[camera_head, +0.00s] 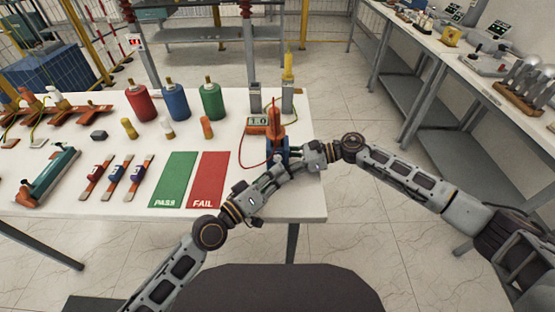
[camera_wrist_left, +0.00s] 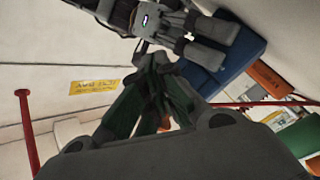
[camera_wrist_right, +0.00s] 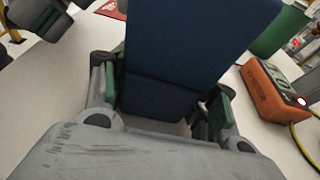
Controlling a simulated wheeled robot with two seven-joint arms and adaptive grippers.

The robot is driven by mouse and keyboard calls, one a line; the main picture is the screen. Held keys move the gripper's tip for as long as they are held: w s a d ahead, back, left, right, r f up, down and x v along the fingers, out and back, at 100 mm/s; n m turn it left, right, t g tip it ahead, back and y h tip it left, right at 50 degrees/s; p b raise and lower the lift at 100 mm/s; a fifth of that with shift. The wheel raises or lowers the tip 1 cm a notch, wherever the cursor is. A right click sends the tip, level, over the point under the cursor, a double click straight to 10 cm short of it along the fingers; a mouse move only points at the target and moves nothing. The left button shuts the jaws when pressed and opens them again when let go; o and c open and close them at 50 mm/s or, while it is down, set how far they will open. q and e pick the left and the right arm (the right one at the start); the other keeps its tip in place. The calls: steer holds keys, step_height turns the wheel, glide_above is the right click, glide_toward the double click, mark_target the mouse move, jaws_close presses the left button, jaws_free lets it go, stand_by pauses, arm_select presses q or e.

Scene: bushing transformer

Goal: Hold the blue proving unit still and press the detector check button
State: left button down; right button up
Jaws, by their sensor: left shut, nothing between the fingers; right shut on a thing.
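The blue proving unit (camera_head: 282,151) stands at the right end of the white table. Its dark blue body fills the upper middle of the right wrist view (camera_wrist_right: 190,45), between the fingers of my right gripper (camera_wrist_right: 160,112), which is shut on it. My left gripper (camera_head: 284,166) is shut and empty, close to the near side of the unit. In the left wrist view its fingertips (camera_wrist_left: 160,72) meet just beside my right gripper and the unit (camera_wrist_left: 232,62). An upright orange device (camera_head: 275,122) shows directly above or behind the unit; I cannot tell which. I cannot make out the check button.
Green PASS (camera_head: 174,178) and red FAIL (camera_head: 209,178) mats lie further left. Red, blue and green bottles (camera_head: 211,103) stand behind. The table's right edge is close.

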arm_select(q)
steer(key=shift+s, duration=0.1)
stand_by(0.3)
steer(key=shift+s, duration=2.45)
arm_select(e)
steer(key=o, duration=0.9)
steer(key=shift+d, duration=0.15)
steer(key=shift+v, duration=5.9)
arm_select(q)
steer(key=shift+s, duration=0.1)
arm_select(e)
steer(key=shift+s, duration=0.1)
